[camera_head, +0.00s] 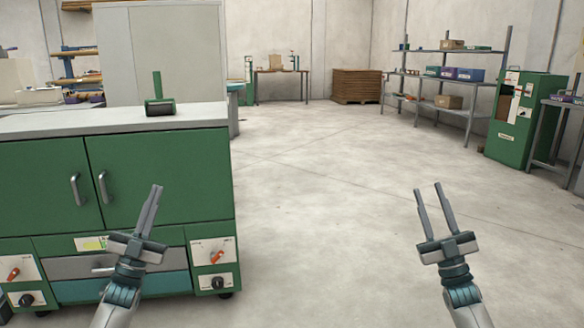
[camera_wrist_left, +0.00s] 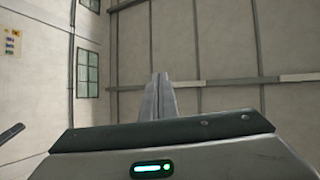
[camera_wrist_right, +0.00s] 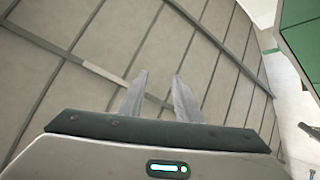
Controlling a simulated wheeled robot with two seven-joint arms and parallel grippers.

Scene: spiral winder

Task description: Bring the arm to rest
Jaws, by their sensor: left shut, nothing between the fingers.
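My left gripper (camera_head: 158,188) points upward in front of the green cabinet in the head view. Its two fingers lie together and are empty, as the left wrist view (camera_wrist_left: 160,76) also shows. My right gripper (camera_head: 428,188) is raised at the right over the open floor. Its fingers stand apart with nothing between them, and the right wrist view (camera_wrist_right: 161,78) shows the gap. Both arms come up from the bottom edge of the head view.
A green cabinet (camera_head: 160,180) with a grey top stands at the left; a dark green lever-like tool (camera_head: 159,106) rests on it. Shelves (camera_head: 437,85) and a green machine (camera_head: 522,125) stand far right. The middle floor (camera_head: 320,200) is clear.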

